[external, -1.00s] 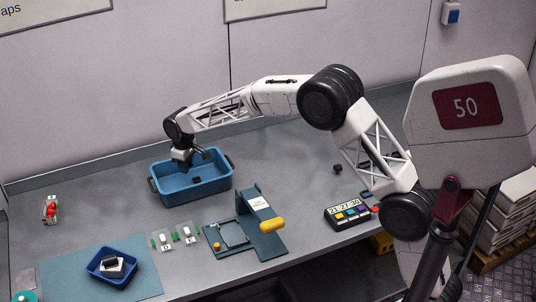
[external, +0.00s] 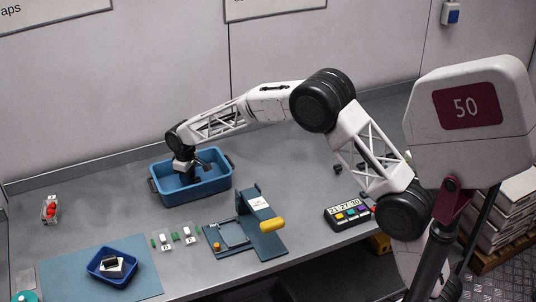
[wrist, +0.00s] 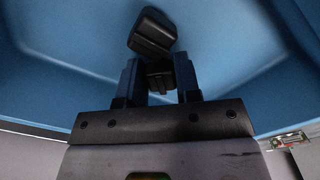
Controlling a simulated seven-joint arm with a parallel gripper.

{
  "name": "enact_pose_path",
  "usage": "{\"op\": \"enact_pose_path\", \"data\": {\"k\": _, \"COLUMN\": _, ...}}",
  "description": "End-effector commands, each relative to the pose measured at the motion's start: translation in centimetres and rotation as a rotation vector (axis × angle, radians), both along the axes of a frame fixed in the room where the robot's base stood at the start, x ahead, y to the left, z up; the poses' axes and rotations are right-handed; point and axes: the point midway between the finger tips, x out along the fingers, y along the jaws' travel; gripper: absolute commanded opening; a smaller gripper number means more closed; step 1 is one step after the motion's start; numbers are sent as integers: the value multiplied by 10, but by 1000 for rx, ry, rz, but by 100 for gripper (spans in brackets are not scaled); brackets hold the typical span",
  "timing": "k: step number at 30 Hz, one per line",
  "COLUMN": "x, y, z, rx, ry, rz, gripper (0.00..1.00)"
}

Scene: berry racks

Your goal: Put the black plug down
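My gripper (external: 190,178) is down inside the blue bin (external: 165,193) at the back of the table. In the wrist view its two fingers (wrist: 159,80) stand on either side of a small black plug (wrist: 160,72) and appear shut on it. A second black block-like piece (wrist: 152,32) lies on the bin floor just beyond the fingertips. The two black pieces are close together, and I cannot tell if they touch. The plug's lower side is hidden, so its contact with the floor does not show.
The bin walls (wrist: 70,68) surround my gripper. A blue fixture with a yellow handle (external: 272,225) stands to the right, with small labelled pieces (external: 165,241) in front. A smaller blue tray (external: 105,277) sits on a mat front left. A timer box (external: 350,215) is at right.

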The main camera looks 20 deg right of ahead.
Motion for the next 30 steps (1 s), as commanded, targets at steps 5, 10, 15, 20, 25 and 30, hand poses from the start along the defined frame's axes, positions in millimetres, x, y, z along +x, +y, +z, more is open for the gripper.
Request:
{"op": "enact_pose_path", "data": {"k": 5, "x": 0, "y": 0, "z": 1, "rx": 1, "ry": -1, "rz": 0, "gripper": 54}}
{"op": "enact_pose_path", "data": {"k": 10, "x": 0, "y": 0, "z": 1, "rx": 1, "ry": -1, "rz": 0, "gripper": 54}}
{"op": "enact_pose_path", "data": {"k": 15, "x": 0, "y": 0, "z": 2, "rx": 1, "ry": -1, "rz": 0, "gripper": 54}}
{"op": "enact_pose_path", "data": {"k": 20, "x": 0, "y": 0, "z": 11, "rx": 1, "ry": -2, "rz": 0, "gripper": 54}}
{"op": "enact_pose_path", "data": {"k": 25, "x": 0, "y": 0, "z": 30, "rx": 1, "ry": -2, "rz": 0, "gripper": 54}}
{"op": "enact_pose_path", "data": {"k": 30, "x": 1, "y": 0, "z": 56, "rx": 1, "ry": -3, "rz": 0, "gripper": 54}}
